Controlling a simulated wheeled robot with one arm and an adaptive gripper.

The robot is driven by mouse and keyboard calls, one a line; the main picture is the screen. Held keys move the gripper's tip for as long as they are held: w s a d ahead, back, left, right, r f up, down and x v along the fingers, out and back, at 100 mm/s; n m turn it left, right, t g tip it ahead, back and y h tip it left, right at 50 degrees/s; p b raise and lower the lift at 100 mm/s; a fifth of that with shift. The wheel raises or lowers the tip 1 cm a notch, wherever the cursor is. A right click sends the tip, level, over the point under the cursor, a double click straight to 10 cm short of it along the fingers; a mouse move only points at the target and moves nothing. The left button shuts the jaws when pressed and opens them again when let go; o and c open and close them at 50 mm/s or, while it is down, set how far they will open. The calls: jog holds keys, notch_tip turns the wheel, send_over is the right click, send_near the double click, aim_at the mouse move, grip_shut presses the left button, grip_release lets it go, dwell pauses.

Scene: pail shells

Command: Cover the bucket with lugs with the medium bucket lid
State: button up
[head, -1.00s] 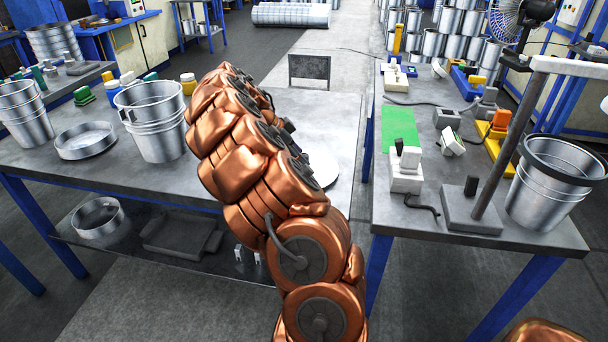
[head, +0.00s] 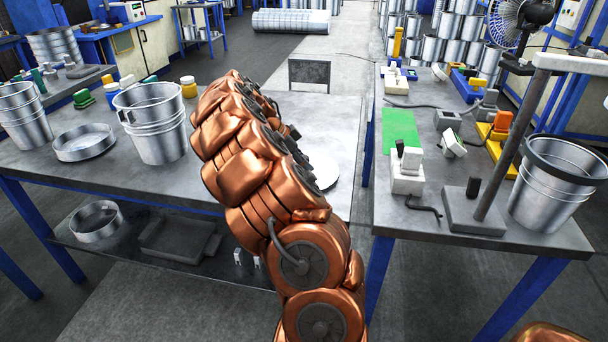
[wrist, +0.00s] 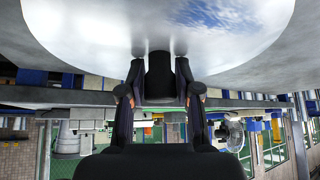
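A silver bucket (head: 158,128) stands upright on the left table, left of my arm; a small dark lug shows on its rim, and its top is open. A pale, shiny disc, the lid (head: 322,172), shows just right of my arm over the same table, partly hidden by it. In the wrist view the lid (wrist: 230,45) fills the top, close to my gripper (wrist: 160,82). Its black knob (wrist: 160,75) sits between the two dark fingers, which look closed against it. My gripper is hidden behind my arm in the head view. I cannot tell whether the lid touches the table.
Another bucket (head: 24,115) and a shallow round pan (head: 85,143) stand further left on the table (head: 75,172). Small bottles stand behind. The right table (head: 410,215) holds a dark-rimmed bucket (head: 548,200), a post stand and small devices. A gap separates the tables.

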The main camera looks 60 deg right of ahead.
jog(key=c, duration=0.3)
jog(key=shift+r+p, duration=0.35)
jog(key=shift+r, duration=3.15)
